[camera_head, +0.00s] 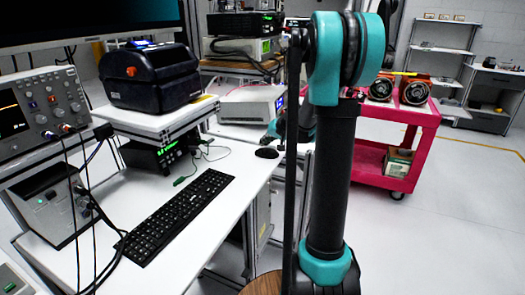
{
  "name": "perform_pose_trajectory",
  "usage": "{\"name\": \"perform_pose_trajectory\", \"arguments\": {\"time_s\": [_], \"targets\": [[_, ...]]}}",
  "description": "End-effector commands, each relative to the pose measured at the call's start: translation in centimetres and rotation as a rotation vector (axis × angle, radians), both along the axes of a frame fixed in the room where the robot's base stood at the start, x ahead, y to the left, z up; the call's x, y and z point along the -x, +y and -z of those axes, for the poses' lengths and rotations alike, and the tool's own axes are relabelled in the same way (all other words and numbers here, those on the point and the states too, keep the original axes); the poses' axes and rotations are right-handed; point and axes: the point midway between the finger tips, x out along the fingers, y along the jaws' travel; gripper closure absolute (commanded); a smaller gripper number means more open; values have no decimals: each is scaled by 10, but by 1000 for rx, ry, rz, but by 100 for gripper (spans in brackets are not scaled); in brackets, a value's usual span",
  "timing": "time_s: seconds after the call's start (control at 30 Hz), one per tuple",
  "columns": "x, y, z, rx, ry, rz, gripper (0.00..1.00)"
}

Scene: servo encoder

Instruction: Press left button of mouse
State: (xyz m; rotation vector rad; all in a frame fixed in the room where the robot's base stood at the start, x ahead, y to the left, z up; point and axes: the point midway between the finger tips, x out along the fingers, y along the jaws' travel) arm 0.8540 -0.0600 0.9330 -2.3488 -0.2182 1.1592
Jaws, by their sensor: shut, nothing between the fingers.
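The mouse (266,153) is a small dark shape on the white desk (215,235), near its far right edge, beyond the keyboard. Its left and right buttons are too small to tell apart. My gripper (281,146) shows small and dark just to the right of the mouse, below a teal part of my arm. It is shut and empty. My own arm hides part of it. I cannot tell whether it touches the mouse.
A black keyboard (178,215) lies on the desk. A dark printer (150,76) and an oscilloscope (42,103) stand at the left. A red cart (410,150) is behind my arm. Bare desk lies around the mouse.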

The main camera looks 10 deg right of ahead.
Motion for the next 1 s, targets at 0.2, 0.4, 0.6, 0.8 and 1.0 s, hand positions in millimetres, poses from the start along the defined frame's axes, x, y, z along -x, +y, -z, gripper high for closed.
{"name": "perform_pose_trajectory", "arguments": {"time_s": [0.2, 0.4, 0.6, 0.8, 1.0], "targets": [[0, 0, 6, 0, 0, 0, 100], [0, 0, 8, 0, 0, 0, 100], [0, 0, 8, 0, 0, 0, 100], [0, 0, 9, 0, 0, 0, 100], [0, 0, 12, 0, 0, 0, 100]]}}
